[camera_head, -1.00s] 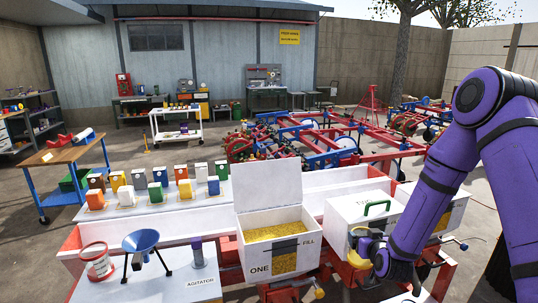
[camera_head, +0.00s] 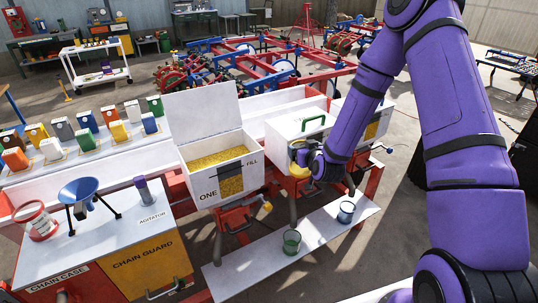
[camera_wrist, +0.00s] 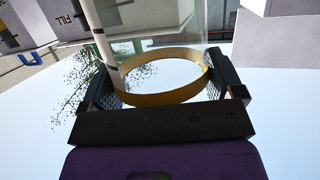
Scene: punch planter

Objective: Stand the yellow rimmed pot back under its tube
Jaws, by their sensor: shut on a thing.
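The yellow rimmed pot (camera_head: 297,146) is in my gripper (camera_head: 305,156), held up in front of the white lidded box with a green handle (camera_head: 290,127). In the wrist view, its yellow rim (camera_wrist: 160,98) lies between the two dark fingers of my gripper (camera_wrist: 166,84), with clear glass beyond it. A green rimmed pot (camera_head: 291,242) and a blue rimmed pot (camera_head: 346,211) stand on the low white shelf (camera_head: 255,272). A grey tube (camera_head: 292,208) hangs above the shelf near the green pot. My arm hides part of the area behind the blue pot.
An open box of yellow grain (camera_head: 222,185) stands left of the pot. The shelf has bare room left of the green pot.

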